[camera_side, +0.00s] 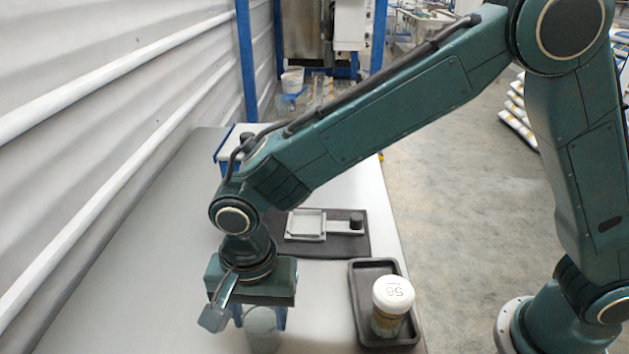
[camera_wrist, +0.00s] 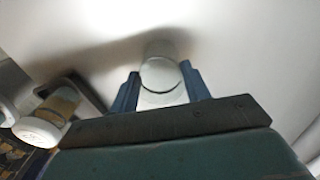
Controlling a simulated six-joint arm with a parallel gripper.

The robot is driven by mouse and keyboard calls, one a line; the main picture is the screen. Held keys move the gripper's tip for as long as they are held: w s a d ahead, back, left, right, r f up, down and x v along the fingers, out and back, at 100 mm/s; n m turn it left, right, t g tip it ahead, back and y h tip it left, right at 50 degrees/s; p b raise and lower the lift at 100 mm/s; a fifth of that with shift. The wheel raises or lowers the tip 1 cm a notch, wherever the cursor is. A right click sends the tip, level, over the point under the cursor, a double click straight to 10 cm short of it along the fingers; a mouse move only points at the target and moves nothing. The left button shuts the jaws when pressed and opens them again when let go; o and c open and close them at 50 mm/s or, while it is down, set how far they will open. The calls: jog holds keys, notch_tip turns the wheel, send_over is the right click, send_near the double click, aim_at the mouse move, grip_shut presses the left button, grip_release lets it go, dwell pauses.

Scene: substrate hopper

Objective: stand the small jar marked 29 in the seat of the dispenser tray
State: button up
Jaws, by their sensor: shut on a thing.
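My gripper (camera_side: 260,315) points down over the near part of the table, its blue fingers shut on a pale grey jar (camera_side: 262,335). The held jar also shows between the fingers in the wrist view (camera_wrist: 162,76); no mark on it can be read. A light grey dispenser tray (camera_side: 290,228) with a square recess lies on a dark mat, farther back and to the right of my gripper. That jar also shows in the wrist view (camera_wrist: 58,106).
A small black cylinder (camera_side: 357,221) stands at the right end of the dispenser tray. A blue-edged box (camera_side: 229,150) sits at the back of the table. The pale table top (camera_side: 165,240) left of my gripper is clear, with a corrugated wall beyond.

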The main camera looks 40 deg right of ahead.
jog(key=shift+r, duration=0.1)
jog(key=shift+r, duration=2.45)
jog(key=shift+w+d, duration=0.1)
jog(key=w+d+n, duration=0.3)
jog(key=w+d, duration=0.3)
jog(key=d, duration=0.9)
jog(key=w+d+r+n, duration=0.1)
jog(key=w+d+n, duration=0.2)
jog(key=w+d, duration=0.4)
jog(key=d, duration=0.9)
jog(key=shift+w+d, duration=0.15)
jog(key=shift+w, duration=0.05)
jog(key=shift+r, duration=0.2)
